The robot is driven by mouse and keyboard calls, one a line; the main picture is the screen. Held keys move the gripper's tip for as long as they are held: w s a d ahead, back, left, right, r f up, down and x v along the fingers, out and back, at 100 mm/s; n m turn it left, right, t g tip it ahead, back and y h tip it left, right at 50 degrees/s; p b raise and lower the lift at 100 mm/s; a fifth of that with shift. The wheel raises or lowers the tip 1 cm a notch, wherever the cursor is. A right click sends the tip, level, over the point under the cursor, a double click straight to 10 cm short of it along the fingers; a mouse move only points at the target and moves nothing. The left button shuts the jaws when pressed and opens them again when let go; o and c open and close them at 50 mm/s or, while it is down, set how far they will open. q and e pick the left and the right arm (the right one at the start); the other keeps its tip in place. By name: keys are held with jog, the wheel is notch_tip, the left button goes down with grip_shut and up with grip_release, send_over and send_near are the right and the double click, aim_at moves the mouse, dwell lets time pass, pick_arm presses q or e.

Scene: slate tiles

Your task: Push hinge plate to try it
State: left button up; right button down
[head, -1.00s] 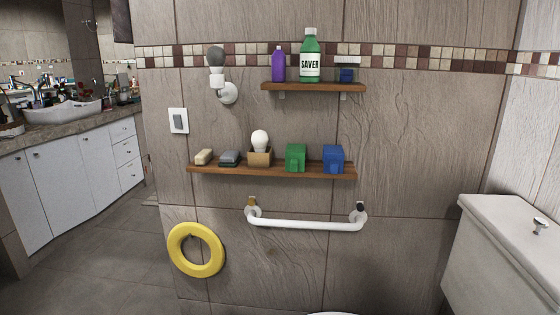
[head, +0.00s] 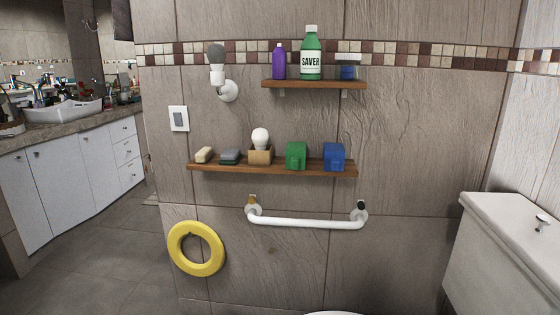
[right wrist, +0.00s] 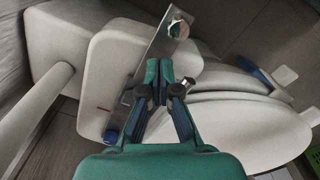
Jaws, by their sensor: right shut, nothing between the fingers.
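A long flat metal plate (right wrist: 150,62), which looks like the hinge plate, lies across the pale toilet in the right wrist view. A round metal fastener (right wrist: 178,29) sits at its upper end and a blue piece (right wrist: 111,136) at its lower end. My right gripper (right wrist: 159,74) is shut and empty, its fingertips close beside the plate and partly covering it. I cannot tell whether they touch it. A small silver cylinder (right wrist: 188,83) shows right of the fingers. The head view shows neither gripper and not the plate. My left gripper is not in view.
The head view shows the toilet tank (head: 503,245) at right, a white grab bar (head: 306,223) and yellow ring (head: 196,249) on the wall, and two wooden shelves (head: 225,168) (head: 312,85) with bottles and small items. Floor (head: 95,255) is clear at left.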

jog(key=shift+f+b, duration=1.55)
jog(key=shift+f, duration=0.4)
jog(key=shift+s+f, duration=0.15)
jog(key=shift+f, duration=0.05)
jog(key=shift+s+a+f, duration=0.1)
jog(key=shift+s, duration=0.2)
jog(key=shift+w, duration=0.15)
jog(key=shift+w+b, duration=0.5)
jog(key=shift+w, duration=0.55)
jog(key=shift+w+d+r+p, duration=0.1)
jog(key=shift+r+p, duration=0.25)
jog(key=shift+r, duration=0.15)
jog(key=shift+w+d+r+p, duration=0.1)
jog(key=shift+r+p, duration=0.2)
jog(key=shift+r, duration=0.2)
notch_tip(320, 180, up, 7)
jog(key=p, duration=0.4)
jog(key=shift+r, duration=0.2)
